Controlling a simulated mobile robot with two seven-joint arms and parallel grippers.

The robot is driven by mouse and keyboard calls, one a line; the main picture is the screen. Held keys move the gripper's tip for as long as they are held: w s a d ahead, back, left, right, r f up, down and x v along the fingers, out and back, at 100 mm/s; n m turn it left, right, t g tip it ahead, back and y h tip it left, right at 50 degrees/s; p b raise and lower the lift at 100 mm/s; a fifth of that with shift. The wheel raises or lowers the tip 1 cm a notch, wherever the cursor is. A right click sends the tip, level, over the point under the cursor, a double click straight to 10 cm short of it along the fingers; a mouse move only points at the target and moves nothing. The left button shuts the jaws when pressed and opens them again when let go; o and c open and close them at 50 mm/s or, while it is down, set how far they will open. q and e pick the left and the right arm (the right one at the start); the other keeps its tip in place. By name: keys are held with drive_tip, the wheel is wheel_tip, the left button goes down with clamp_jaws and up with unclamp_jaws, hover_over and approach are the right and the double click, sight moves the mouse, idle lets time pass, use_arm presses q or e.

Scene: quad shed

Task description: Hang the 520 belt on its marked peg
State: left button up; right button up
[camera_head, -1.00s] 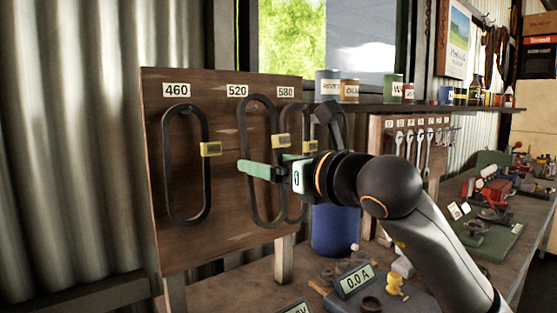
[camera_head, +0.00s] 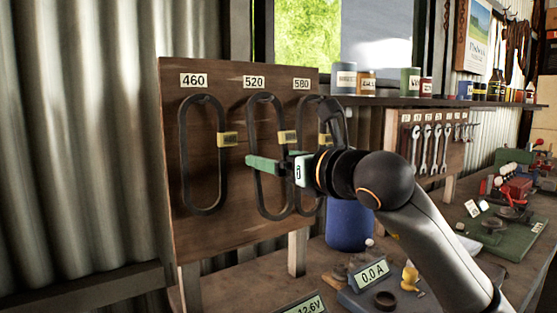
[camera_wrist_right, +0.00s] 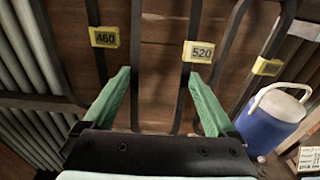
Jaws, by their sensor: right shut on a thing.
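The 520 belt (camera_head: 251,125) is a long black loop with a yellow tag, upright in front of the brown board (camera_head: 235,225) below the 520 label (camera_head: 254,82). Its tag reads 520 in the right wrist view (camera_wrist_right: 198,51). My right gripper (camera_head: 268,162) is shut on this belt about midway down; in the right wrist view its green fingers (camera_wrist_right: 160,75) stand outside the two strands. The belt's top is close under the label. I cannot tell whether it rests on its peg. My left gripper is out of view.
The 460 belt (camera_head: 184,150) hangs to the left. The 580 belt (camera_head: 309,195) hangs close on the right, partly behind my arm. A blue container (camera_head: 349,225) stands on the bench to the right. A shelf with cans (camera_head: 410,82) runs behind.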

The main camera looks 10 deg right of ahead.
idle(0.3)
drive_tip(key=o, duration=1.1)
drive_tip(key=shift+c, duration=0.2)
drive_tip(key=b+v, duration=0.2)
drive_tip(key=v, duration=1)
drive_tip(key=shift+s, duration=0.25)
